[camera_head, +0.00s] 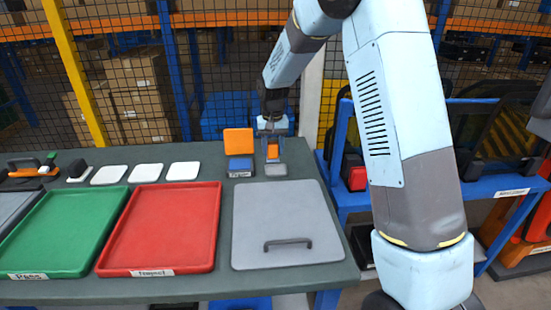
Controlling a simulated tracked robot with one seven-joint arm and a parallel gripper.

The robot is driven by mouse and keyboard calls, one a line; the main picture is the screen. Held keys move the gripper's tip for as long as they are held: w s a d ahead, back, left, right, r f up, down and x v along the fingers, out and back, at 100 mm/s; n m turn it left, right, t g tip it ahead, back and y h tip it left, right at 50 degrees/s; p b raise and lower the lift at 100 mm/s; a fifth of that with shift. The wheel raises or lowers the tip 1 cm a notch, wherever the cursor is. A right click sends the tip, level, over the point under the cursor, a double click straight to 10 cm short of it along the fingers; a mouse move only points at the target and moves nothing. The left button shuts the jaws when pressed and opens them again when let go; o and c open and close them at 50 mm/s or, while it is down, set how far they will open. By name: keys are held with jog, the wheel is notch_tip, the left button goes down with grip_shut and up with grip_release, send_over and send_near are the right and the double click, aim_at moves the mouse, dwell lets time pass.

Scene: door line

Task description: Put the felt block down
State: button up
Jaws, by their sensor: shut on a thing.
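My gripper (272,143) points down over the back of the dark green table, right of the orange panel. It is shut on a small orange piece, which I take as the felt block (273,152). The fingers hide its sides. A flat grey pad (276,171) shows directly below it at the table; I cannot tell whether the two touch or are one thing.
An orange panel (238,142) stands behind a blue-topped labelled box (240,168) just left of my gripper. A grey lid with a handle (290,205) lies in front. A red tray (162,225), a green tray (62,230) and white tiles (146,173) lie left.

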aim_at(276, 157)
jog(key=shift+w+d+f, duration=0.3)
jog(key=shift+f, duration=0.2)
jog(key=shift+w+d+f, duration=0.25)
jog(key=shift+w+f, duration=0.05)
jog(key=shift+f, duration=0.2)
jog(key=shift+w+d+f, duration=0.1)
jog(key=shift+w+f, duration=0.05)
jog(key=shift+f, duration=1.5)
jog(key=o, duration=1.2)
jog(key=shift+f, duration=0.1)
notch_tip(276, 157, up, 12)
jog(key=shift+r, duration=0.2)
